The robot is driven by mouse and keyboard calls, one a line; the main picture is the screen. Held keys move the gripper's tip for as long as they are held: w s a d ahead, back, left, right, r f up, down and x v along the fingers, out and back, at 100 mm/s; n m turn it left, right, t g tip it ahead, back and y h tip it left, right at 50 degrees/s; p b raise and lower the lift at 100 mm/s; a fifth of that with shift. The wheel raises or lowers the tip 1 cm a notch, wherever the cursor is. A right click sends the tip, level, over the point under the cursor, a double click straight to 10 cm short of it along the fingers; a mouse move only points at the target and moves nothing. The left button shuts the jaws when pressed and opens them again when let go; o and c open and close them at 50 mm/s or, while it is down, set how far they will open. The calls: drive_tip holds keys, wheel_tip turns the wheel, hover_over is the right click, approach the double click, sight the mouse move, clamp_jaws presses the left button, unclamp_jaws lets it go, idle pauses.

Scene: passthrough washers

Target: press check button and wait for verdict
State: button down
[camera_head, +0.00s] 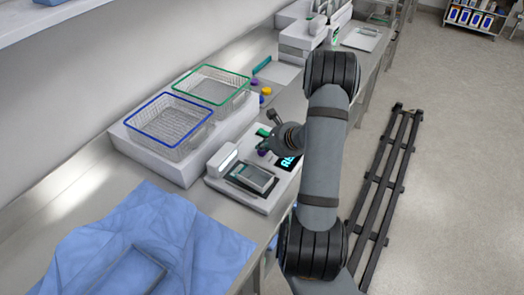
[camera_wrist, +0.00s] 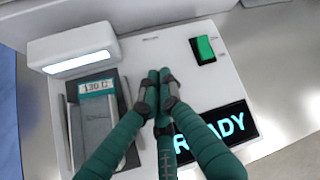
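The white check device (camera_head: 215,182) stands on the steel bench, with a lit display (camera_head: 287,162) at its right. A green rocker switch (camera_wrist: 204,48) is at the device's upper right, apart from my fingertips. My gripper (camera_wrist: 159,76) has its teal fingertips together over the middle of the panel, holding nothing visible. I cannot tell whether they touch it. No separate check button shows; the area under the fingers is hidden. A grey item labelled "130 C" (camera_wrist: 97,87) lies in the device's left recess.
A lit lamp housing (camera_wrist: 80,60) rises at the device's upper left. A blue-rimmed basket (camera_head: 170,120) and a green-rimmed basket (camera_head: 212,85) stand behind the device. A blue cloth (camera_head: 130,225) covers the near bench. Small coloured knobs (camera_head: 265,91) sit beyond.

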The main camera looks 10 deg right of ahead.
sight(263, 152)
drive_tip(key=shift+f, duration=0.25)
drive_tip(key=shift+r, duration=0.1)
idle(0.4)
drive_tip(key=shift+r+p, duration=0.35)
drive_tip(key=shift+r, duration=0.55)
drive_tip(key=shift+r+p, duration=1.75)
drive_tip(key=shift+r, duration=0.8)
drive_tip(key=shift+f, duration=0.15)
